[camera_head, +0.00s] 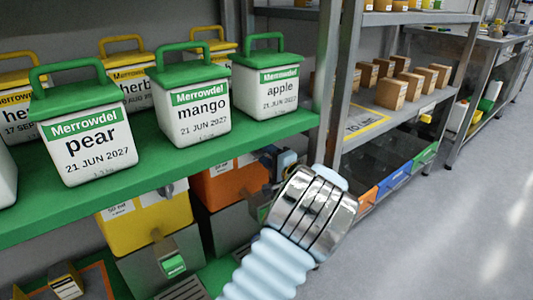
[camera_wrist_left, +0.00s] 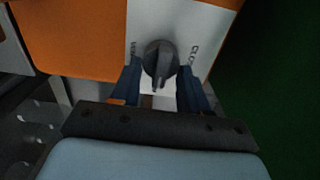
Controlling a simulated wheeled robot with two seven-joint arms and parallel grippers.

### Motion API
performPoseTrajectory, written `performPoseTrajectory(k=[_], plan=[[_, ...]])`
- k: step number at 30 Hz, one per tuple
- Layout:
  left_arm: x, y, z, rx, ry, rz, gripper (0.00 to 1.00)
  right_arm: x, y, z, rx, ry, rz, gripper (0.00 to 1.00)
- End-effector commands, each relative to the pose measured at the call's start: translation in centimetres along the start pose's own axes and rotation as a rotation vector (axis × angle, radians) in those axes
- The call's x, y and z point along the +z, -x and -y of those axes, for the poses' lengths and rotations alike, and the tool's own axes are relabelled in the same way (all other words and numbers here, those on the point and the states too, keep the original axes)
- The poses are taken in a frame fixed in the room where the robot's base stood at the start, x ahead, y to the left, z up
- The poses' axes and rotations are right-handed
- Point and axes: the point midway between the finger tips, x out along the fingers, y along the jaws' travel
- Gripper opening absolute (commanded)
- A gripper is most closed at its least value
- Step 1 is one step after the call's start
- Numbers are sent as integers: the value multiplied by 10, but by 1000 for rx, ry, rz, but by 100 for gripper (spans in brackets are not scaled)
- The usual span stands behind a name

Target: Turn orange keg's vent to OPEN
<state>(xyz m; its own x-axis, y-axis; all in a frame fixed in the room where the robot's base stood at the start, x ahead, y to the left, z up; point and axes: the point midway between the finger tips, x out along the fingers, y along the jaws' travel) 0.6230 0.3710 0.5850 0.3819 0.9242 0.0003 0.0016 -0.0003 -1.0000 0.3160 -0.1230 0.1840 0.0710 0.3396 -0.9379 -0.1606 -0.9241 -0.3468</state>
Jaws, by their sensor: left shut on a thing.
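The orange keg (camera_head: 222,188) stands under the green shelf in the head view, and its orange body fills the upper left of the left wrist view (camera_wrist_left: 75,38). Its dark grey vent knob (camera_wrist_left: 158,62) sits on a white plate (camera_wrist_left: 180,22). "CLO" reads to the knob's right; the lettering to its left is mostly hidden. The knob's ridge looks about upright in the picture. My left gripper (camera_wrist_left: 160,84) has one blue finger on each side of the knob and is shut on it. In the head view my left wrist hides the vent. My right gripper is not in view.
White tubs with green lids, such as mango (camera_head: 200,115) and apple (camera_head: 268,88), stand on the green shelf (camera_head: 160,178) above. A yellow keg (camera_head: 145,222) stands left of the orange one. A metal shelf post (camera_head: 340,85) rises close to my left arm. Floor at right is clear.

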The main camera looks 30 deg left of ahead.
Motion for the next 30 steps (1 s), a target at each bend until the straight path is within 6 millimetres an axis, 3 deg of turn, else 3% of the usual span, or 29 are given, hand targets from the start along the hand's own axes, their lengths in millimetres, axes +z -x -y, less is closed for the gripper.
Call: performPoseTrajectory(k=[15, 16, 20, 30], plan=[[-1, 1, -2, 2, -19, -2, 14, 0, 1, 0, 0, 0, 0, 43], [-1, 1, -2, 2, -19, -2, 49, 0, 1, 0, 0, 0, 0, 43], [0, 1, -1, 2, -18, -2, 68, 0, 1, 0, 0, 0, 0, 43], [0, 4, 0, 1, -17, -2, 68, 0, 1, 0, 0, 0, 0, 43]])
